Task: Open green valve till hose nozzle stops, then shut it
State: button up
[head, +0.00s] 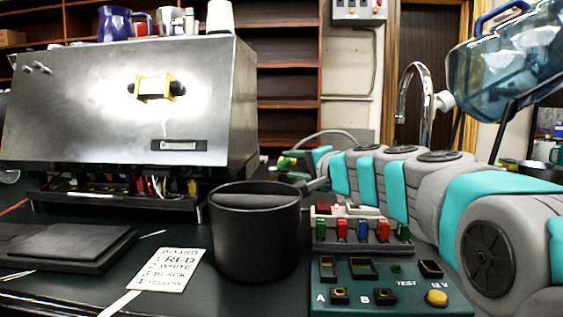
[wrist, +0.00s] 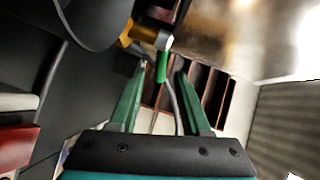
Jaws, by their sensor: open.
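The green valve handle (wrist: 162,67) shows in the wrist view as a short green lever below a pale round cap and a brass-coloured fitting (wrist: 138,33). My gripper (wrist: 160,73) is open, with its two green fingers either side of the handle in the picture. I cannot tell whether they touch it. In the head view my gripper (head: 290,161) is small and partly hidden, at the end of my grey and teal arm behind the black bucket (head: 255,240). A thin grey hose (wrist: 176,105) runs down between the fingers in the wrist view. I cannot make out the nozzle or any water.
A steel brewer (head: 100,110) with exposed wires beneath stands at left. A green test box (head: 345,297) and a rack of coloured plugs (head: 352,245) stand at the front. A note card (head: 172,270) lies left of the bucket. A blue water bottle (head: 500,60) tilts at right.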

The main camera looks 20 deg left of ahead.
aim_at(286, 164)
jog(key=shift+p+x, duration=0.35)
jog(key=shift+x, duration=1.75)
jog(key=shift+c, duration=0.4)
grip_shut()
